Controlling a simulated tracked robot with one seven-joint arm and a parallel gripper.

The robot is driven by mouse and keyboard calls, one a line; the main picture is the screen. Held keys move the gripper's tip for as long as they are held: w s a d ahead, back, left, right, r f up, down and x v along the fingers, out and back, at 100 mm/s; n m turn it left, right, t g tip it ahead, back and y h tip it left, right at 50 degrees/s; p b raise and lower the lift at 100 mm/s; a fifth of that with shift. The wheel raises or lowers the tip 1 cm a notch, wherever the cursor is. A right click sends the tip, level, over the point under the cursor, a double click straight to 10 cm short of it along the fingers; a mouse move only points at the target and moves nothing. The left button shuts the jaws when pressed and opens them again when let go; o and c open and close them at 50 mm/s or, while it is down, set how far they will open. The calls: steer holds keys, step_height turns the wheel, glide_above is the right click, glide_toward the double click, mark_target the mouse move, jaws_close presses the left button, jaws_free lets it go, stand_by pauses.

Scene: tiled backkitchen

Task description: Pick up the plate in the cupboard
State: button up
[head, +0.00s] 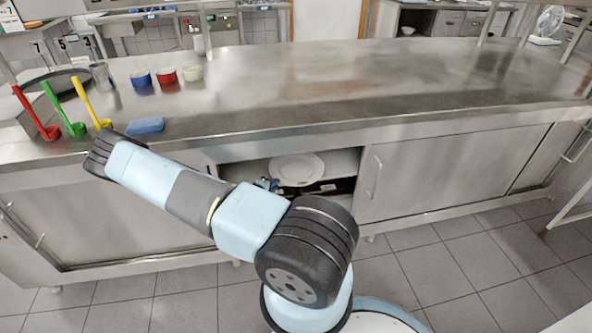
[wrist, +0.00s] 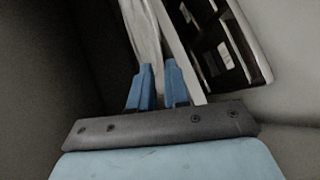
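A white plate (head: 297,168) lies in the open middle section of the cupboard under the steel counter. My arm reaches across to the cupboard opening. In the head view the blue fingers of my gripper (head: 268,184) show near the plate's left edge, partly hidden by my arm. In the wrist view the two blue fingers of my gripper (wrist: 159,82) stand a narrow gap apart. A pale, shiny surface, probably the plate (wrist: 144,28), runs down toward the fingers. I cannot tell whether they touch or clamp it.
A cupboard door (head: 440,172) closes the section right of the opening. Dark items (wrist: 215,45) lie beside a pale edge in the wrist view. On the counter (head: 330,90) stand coloured ladles (head: 62,113), several cups and a blue sponge (head: 146,125). The tiled floor is clear.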

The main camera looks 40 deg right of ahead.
steer(key=shift+w+x, duration=0.1)
steer(key=shift+x, duration=0.9)
steer(key=shift+w+x, duration=0.15)
steer(key=shift+x, duration=0.9)
steer(key=shift+a, duration=0.1)
jaws_close()
steer(key=shift+s+f, duration=0.1)
